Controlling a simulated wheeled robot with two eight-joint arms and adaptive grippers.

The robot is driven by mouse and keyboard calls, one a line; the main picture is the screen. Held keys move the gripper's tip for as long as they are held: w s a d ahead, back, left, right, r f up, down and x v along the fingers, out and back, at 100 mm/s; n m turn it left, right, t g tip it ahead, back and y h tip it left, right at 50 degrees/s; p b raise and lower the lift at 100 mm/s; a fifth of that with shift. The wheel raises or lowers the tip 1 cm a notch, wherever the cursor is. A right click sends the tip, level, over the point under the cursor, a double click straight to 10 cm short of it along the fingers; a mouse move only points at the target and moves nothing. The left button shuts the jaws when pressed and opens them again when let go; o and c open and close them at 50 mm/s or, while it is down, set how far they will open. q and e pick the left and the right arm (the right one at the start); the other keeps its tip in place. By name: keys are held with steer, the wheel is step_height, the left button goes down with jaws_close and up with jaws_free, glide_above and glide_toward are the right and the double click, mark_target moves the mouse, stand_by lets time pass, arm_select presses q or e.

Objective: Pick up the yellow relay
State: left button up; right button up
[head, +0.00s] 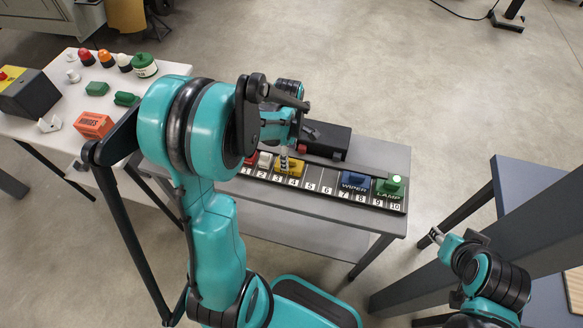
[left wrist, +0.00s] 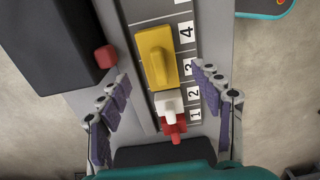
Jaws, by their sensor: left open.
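The yellow relay (head: 291,167) sits on the numbered rail beside slots 3 and 4. In the left wrist view the yellow relay (left wrist: 156,57) is a stepped block, with a white piece and a red piece in line below it. My left gripper (head: 284,156) is over the relay and hides part of it in the head view. In the left wrist view my left gripper (left wrist: 160,76) is open and empty, with its padded fingers apart on either side of the row. My right gripper (head: 436,237) is at the lower right, away from the rail; its jaws are too small to read.
The rail (head: 318,180) also carries a blue WIPER block (head: 355,181) and a green LAMP block (head: 391,187); slots 5 and 6 look empty. A black box (head: 327,138) with a red knob stands behind. A white table (head: 63,138) with several parts is at left.

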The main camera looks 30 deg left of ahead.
mark_target(290, 159)
arm_select(q)
step_height(290, 159, down, 5)
steer(key=shift+w+d+r+b, duration=0.1)
steer(key=shift+r+b, duration=0.05)
steer(key=shift+b, duration=0.85)
steer(key=shift+r, duration=0.1)
steer(key=c, duration=1.4)
steer(key=shift+o, duration=0.2)
